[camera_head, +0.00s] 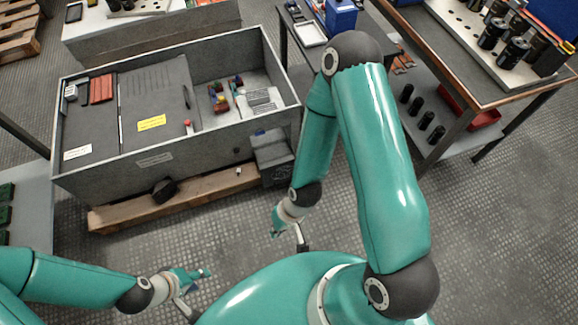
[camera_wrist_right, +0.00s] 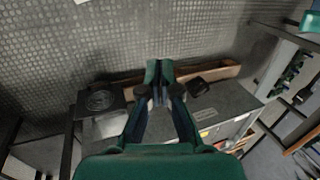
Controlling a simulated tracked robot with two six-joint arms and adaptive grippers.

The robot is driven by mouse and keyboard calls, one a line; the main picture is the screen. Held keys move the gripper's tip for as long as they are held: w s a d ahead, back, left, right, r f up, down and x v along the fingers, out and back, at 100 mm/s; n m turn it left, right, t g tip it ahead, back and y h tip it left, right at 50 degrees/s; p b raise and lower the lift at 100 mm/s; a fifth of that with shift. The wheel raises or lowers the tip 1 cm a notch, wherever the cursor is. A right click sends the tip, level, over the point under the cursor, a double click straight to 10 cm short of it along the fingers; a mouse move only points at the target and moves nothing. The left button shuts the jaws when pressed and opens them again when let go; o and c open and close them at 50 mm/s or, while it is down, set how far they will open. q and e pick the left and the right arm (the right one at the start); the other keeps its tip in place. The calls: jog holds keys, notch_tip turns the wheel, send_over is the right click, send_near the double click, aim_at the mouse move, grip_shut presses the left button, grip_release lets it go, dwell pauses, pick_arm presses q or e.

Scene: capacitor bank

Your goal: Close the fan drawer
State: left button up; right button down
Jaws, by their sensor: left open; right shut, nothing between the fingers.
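The fan drawer (camera_head: 272,158) is a dark grey box sticking out from the front of the grey cabinet (camera_head: 158,160) at its right end. In the right wrist view the drawer's top shows a round fan grille (camera_wrist_right: 101,100), left of the fingers. My right gripper (camera_head: 276,231) is shut and empty, in front of the drawer and apart from it. In the wrist view its fingertips (camera_wrist_right: 160,68) are together. My left gripper (camera_head: 205,274) is open and empty at the lower left, away from the cabinet.
A workbench with black capacitors (camera_head: 512,52) stands at the right. A shelf (camera_head: 20,215) is at the left. Floor before the cabinet is clear.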

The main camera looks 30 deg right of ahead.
pick_arm(q)
jog(key=shift+o, duration=0.3)
jog(key=shift+s, duration=0.1)
jog(key=shift+f, duration=0.1)
pick_arm(e)
jog(key=m+t+h+b, duration=0.8)
jog(key=m+t+b, duration=1)
jog(key=b, duration=1.6)
send_near(289, 162)
pick_arm(q)
notch_tip(289, 162, down, 38)
jog(key=b, duration=0.4)
pick_arm(e)
jog(key=shift+m+g, duration=0.3)
jog(key=shift+g, duration=0.2)
jog(key=x, duration=0.4)
jog(key=r+x, duration=0.1)
jog(key=x, duration=0.2)
jog(key=shift+a, duration=0.1)
